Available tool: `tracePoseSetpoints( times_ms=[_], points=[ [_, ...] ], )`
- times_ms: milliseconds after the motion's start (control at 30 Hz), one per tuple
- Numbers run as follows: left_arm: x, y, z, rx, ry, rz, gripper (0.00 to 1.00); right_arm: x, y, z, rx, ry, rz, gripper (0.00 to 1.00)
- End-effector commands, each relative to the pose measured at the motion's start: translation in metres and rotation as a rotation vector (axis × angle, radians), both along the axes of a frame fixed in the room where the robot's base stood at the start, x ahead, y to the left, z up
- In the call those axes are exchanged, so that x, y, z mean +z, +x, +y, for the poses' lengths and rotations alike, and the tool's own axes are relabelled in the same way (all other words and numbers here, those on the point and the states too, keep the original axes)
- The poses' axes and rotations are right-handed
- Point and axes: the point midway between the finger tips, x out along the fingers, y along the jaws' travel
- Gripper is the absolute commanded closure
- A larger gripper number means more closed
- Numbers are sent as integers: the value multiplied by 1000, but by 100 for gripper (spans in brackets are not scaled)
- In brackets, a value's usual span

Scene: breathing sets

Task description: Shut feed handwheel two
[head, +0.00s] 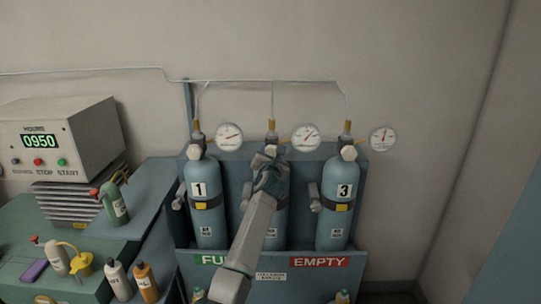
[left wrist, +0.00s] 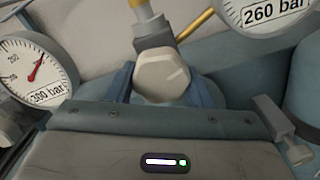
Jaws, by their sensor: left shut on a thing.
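Three blue cylinders stand in a rack, with cylinder 1 (head: 208,225) at left and cylinder 3 (head: 335,228) at right. The middle cylinder (head: 273,232) is mostly behind my left arm, and its number is hidden. My left gripper (head: 270,170) is at the top of this middle cylinder. In the left wrist view, its blue fingers stand on both sides of the cream, faceted feed handwheel (left wrist: 162,77), and it is shut on this wheel. The wheel is largely covered by the gripper in the head view. My right gripper is not in view.
Round gauges flank the valve: the left one (head: 229,136) and the right one (head: 305,138). Handwheel three (head: 348,153) is to the right. The rack carries a green label and a red EMPTY label (head: 319,262). Bottles and a control box (head: 60,140) stand at left.

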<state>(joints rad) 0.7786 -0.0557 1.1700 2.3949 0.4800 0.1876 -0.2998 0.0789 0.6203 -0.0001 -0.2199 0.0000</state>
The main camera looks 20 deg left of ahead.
Motion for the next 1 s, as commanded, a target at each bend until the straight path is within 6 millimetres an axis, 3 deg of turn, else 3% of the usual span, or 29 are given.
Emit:
tracePoseSetpoints(
  times_ms=[33, 100, 133, 567, 1000],
  points=[
    [-2, 0, 0, 0, -1, 2, 47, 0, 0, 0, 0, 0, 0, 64],
    [-1, 0, 0, 0, -1, 2, 33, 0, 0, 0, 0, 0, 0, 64],
    [-1, 0, 0, 0, -2, 2, 31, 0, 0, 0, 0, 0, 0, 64],
    [-1, -9, -3, 0, -4, -1, 31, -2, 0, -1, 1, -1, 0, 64],
    [-4, -77, -22, -1, -4, -1, 31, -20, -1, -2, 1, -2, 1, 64]
  ],
)
